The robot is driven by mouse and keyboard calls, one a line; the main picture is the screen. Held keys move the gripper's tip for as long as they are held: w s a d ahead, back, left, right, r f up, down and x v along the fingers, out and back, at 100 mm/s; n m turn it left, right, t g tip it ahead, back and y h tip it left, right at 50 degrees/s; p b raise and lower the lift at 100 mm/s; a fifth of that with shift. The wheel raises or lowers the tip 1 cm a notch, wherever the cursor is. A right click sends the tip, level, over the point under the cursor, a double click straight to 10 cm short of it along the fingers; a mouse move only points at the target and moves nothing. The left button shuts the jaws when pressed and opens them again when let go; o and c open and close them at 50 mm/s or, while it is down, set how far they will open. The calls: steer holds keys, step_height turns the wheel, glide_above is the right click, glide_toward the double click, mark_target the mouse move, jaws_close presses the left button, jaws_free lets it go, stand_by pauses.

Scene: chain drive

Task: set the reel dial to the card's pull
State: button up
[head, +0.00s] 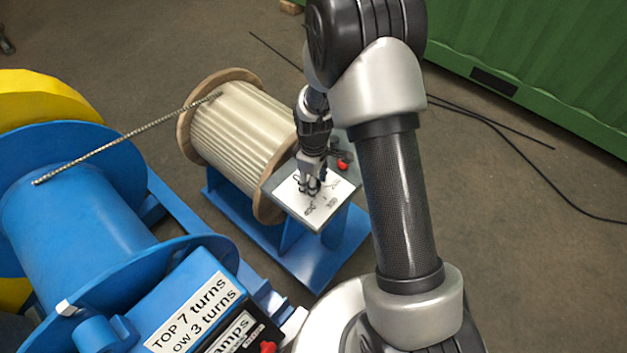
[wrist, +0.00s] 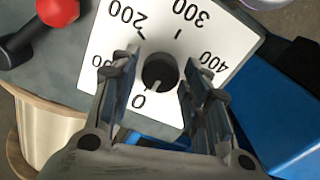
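The reel dial is a round dark knob (wrist: 160,70) on a white scale plate (wrist: 225,30), marked 0, 200, 300 and 400, with another number partly hidden at left. A pale mark on the knob points toward the 0. My gripper (wrist: 158,78) is open, its fingers on either side of the knob, with gaps visible. In the head view, my gripper (head: 311,190) is over the white plate (head: 318,210) on the stand beside the wooden reel. White labels (head: 195,310) on the blue machine read "TOP 7 turns", "OW 3 turns" and "amps"; no pull figure is readable.
A red-knobbed lever (wrist: 57,10) sits beside the plate. The wooden reel (head: 240,125) is left of the stand, with a line running to the blue drum (head: 75,225). Black cables (head: 500,135) lie on the floor near a green container (head: 540,60).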

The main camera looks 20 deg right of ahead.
steer(key=c, duration=0.7)
steer(key=shift+c, duration=0.2)
steer(key=shift+m, duration=0.4)
steer(key=m+p, duration=0.1)
steer(key=m, duration=0.4)
steer(key=shift+m, duration=0.3)
steer(key=m, duration=0.5)
steer(key=shift+d, duration=0.1)
steer(key=shift+m, duration=0.3)
steer(key=o, duration=1)
steer(key=shift+o, duration=0.2)
